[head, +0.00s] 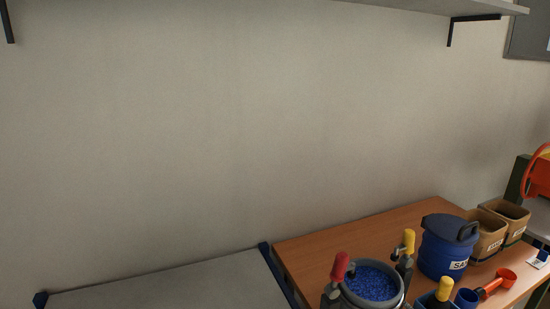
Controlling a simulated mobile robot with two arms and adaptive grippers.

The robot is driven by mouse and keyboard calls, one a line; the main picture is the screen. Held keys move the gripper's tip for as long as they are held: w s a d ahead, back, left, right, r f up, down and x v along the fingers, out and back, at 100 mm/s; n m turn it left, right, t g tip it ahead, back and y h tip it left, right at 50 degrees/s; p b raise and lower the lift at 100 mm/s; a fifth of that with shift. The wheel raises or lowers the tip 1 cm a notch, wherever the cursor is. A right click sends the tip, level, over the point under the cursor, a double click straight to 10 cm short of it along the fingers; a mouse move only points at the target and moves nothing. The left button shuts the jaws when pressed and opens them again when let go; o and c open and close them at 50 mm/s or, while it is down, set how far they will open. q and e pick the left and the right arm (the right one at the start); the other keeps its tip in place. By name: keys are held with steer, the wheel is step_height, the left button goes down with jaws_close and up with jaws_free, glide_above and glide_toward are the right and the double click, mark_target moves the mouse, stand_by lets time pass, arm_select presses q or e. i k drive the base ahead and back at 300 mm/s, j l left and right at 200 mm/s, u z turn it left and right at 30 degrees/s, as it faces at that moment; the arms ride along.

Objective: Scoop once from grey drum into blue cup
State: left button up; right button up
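The grey drum (375,305) stands at the bottom edge of the head view, open at the top and cut off below. It is filled with blue granules (370,283). A red-handled fitting (340,267) and a yellow-handled fitting (408,241) stand at its left and right. A blue cup (467,298) is partly visible to the right, at the bottom edge. An orange-red scoop (503,278) lies beyond it to the right. A yellow handle (445,288) rises from a blue holder between drum and cup. Neither of my grippers is in view.
A blue lidded drum (445,255) stands behind the cup on the brown table (330,247). Brown labelled bins (510,216) are to its right. A grey surface (190,280) with blue corners adjoins at left. A shelf (430,5) hangs above. The table's back left is clear.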

mark_target(497, 284)
steer(key=z, duration=1.65)
